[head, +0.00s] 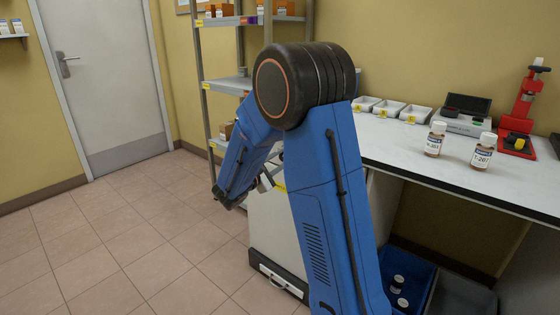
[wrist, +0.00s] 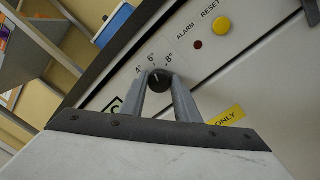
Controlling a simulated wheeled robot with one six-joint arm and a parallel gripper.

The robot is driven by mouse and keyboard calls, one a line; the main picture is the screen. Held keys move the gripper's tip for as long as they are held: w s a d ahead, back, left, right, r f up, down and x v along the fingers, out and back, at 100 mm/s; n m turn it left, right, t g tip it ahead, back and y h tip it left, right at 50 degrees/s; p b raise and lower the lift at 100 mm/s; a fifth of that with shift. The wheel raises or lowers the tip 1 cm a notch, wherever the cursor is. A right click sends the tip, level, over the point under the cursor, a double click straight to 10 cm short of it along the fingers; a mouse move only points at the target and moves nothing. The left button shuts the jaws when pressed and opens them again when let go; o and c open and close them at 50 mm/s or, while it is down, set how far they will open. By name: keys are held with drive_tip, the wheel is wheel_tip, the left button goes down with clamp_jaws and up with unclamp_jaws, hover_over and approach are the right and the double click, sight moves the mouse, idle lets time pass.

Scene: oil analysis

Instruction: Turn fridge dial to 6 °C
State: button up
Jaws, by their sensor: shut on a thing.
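The fridge dial (wrist: 159,79) is a small black knob on a pale panel in the wrist view. Marks 4°, 6° and 8° are printed around its upper side. A small light mark on the knob seems to point up towards 6°, but it is too small to be certain. My gripper (wrist: 160,84) is shut on the dial, one grey finger at each side. In the head view the white fridge (head: 274,236) stands low beside the bench, partly hidden by my blue arm. The dial is not visible there.
On the fridge panel, a yellow RESET button (wrist: 222,25) and a dark red ALARM lamp (wrist: 198,44) sit right of the dial. The bench (head: 455,177) carries two bottles, white trays and instruments. A shelf rack (head: 203,75) stands behind my arm. The floor at left is clear.

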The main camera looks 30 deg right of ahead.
drive_tip(key=o, duration=1)
drive_tip(key=shift+o, duration=0.2)
drive_tip(key=shift+a, duration=0.1)
drive_tip(key=v, duration=1.7)
drive_tip(key=shift+s+a+f, duration=0.1)
drive_tip(key=shift+s, duration=0.05)
